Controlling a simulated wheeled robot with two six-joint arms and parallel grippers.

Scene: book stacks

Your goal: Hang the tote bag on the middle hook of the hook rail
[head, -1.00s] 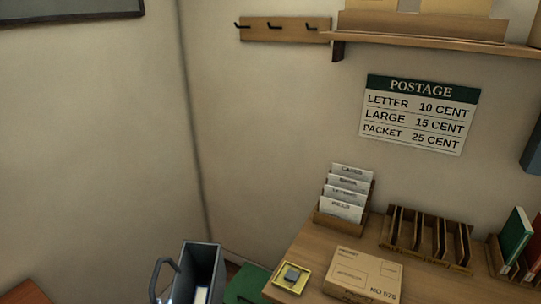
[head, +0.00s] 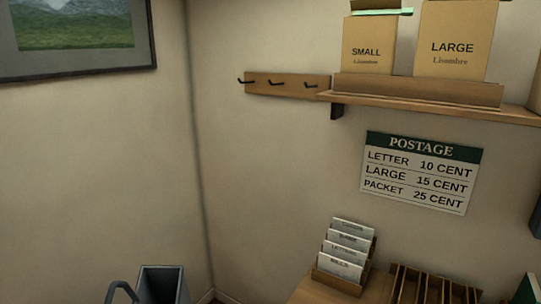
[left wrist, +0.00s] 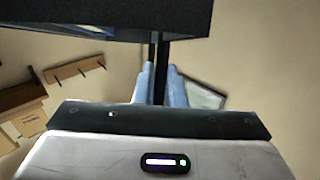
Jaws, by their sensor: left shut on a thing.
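The hook rail (head: 258,84) is a wooden board with three dark hooks on the wall in the head view; its middle hook (head: 278,83) is empty. It also shows tilted at the left of the left wrist view (left wrist: 66,73). In the left wrist view my left gripper (left wrist: 159,72) is shut on the bag's dark strap, and the bag's dark body (left wrist: 120,22) fills the top. My right gripper is not in view.
A framed picture (head: 75,38) hangs at the upper left. Below are a postage sign (head: 420,172) and a desk with a letter rack (head: 343,258). The wall below the rail is clear.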

